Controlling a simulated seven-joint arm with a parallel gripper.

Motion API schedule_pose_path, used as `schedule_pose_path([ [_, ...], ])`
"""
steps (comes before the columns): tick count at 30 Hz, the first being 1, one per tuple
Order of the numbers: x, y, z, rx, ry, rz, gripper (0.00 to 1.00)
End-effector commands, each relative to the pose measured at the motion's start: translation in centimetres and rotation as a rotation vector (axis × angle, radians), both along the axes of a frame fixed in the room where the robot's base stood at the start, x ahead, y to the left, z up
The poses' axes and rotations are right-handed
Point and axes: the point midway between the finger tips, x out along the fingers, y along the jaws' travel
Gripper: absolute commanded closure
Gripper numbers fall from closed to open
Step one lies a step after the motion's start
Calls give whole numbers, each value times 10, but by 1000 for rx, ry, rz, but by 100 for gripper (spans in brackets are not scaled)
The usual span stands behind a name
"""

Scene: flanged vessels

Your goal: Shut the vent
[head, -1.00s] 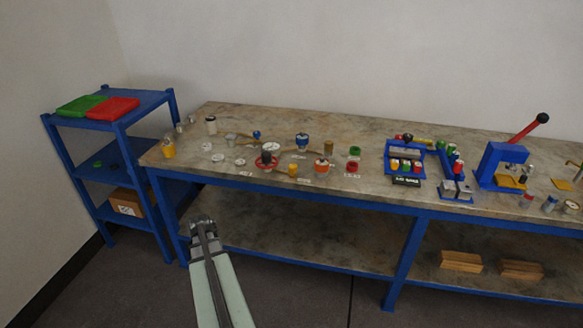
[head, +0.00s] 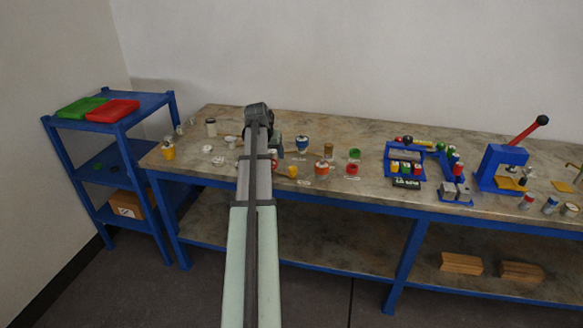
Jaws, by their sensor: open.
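My arm reaches over the left part of the bench, and my gripper (head: 276,147) hangs past the dark wrist, pointing down. Its fingertips are small and partly hidden by the arm. A blue-topped vessel (head: 302,143) stands just right of it. Which of these fittings is the vent is too small to tell.
A yellow cup (head: 168,152) and several pale discs (head: 218,160) lie left of my arm. Red and green cups (head: 353,160) stand to the right. Further right are a blue rack (head: 405,165) and a blue press (head: 498,168). A blue shelf (head: 122,128) stands left.

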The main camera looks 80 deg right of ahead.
Motion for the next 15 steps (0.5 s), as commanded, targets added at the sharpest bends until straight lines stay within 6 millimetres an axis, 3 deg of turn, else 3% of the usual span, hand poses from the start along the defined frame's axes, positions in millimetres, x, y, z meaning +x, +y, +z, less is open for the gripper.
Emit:
schedule_pose_path([
  [1,2,-12,17,-11,-4,-35,38],
  [4,0,-29,40,-20,-10,-151,38],
  [9,-10,-36,40,-3,-15,-373,38],
  [15,-22,-25,39,-7,-42,-643,38],
])
